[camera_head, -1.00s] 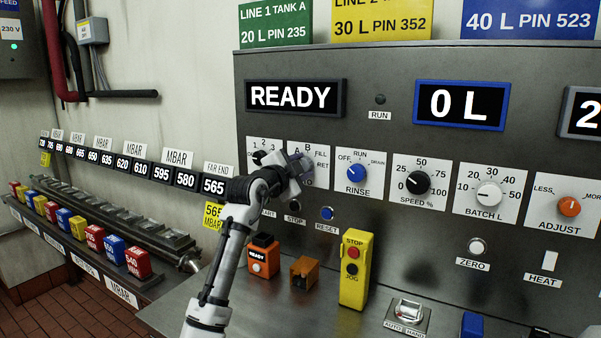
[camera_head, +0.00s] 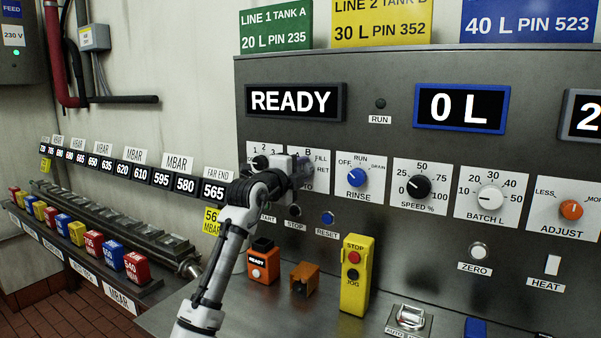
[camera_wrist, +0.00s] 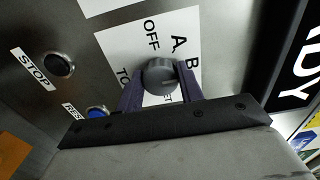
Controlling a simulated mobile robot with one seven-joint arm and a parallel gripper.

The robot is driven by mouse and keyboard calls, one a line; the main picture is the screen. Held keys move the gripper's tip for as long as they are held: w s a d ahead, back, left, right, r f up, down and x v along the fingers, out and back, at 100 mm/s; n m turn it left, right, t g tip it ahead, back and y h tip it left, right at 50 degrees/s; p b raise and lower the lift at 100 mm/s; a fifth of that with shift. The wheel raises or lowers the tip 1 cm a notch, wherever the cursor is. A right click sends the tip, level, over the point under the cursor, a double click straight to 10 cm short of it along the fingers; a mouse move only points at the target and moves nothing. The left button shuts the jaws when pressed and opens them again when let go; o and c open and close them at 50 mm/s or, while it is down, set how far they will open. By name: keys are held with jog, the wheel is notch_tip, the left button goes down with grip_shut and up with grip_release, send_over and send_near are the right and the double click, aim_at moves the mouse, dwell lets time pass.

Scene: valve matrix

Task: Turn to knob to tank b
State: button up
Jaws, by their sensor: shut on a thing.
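The tank knob (camera_wrist: 158,76) is a grey round knob on a white plate (camera_wrist: 122,48) marked OFF, A and B; the rest of its lettering is partly covered. My gripper (camera_wrist: 160,85) is shut on this knob, with one dark finger on either side of it in the wrist view. I cannot tell which mark the knob points to. In the head view my gripper (camera_head: 300,172) is at the panel and hides the knob and much of its plate.
The blue RINSE knob (camera_head: 356,177) is close to the right, and a black knob (camera_head: 261,162) to the left. STOP (camera_head: 294,211) and RESET (camera_head: 327,218) buttons sit below. A yellow STOP/JOG box (camera_head: 356,273) and orange boxes (camera_head: 263,266) stand on the ledge. The display (camera_head: 291,101) reads READY.

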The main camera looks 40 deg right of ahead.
dwell(0.3)
jog(key=o, duration=1)
jog(key=shift+a, duration=0.1)
jog(key=b+v, duration=0.3)
jog(key=v, duration=1)
jog(key=shift+a+b, duration=0.35)
jog(key=shift+b, duration=0.05)
jog(key=shift+s, duration=0.1)
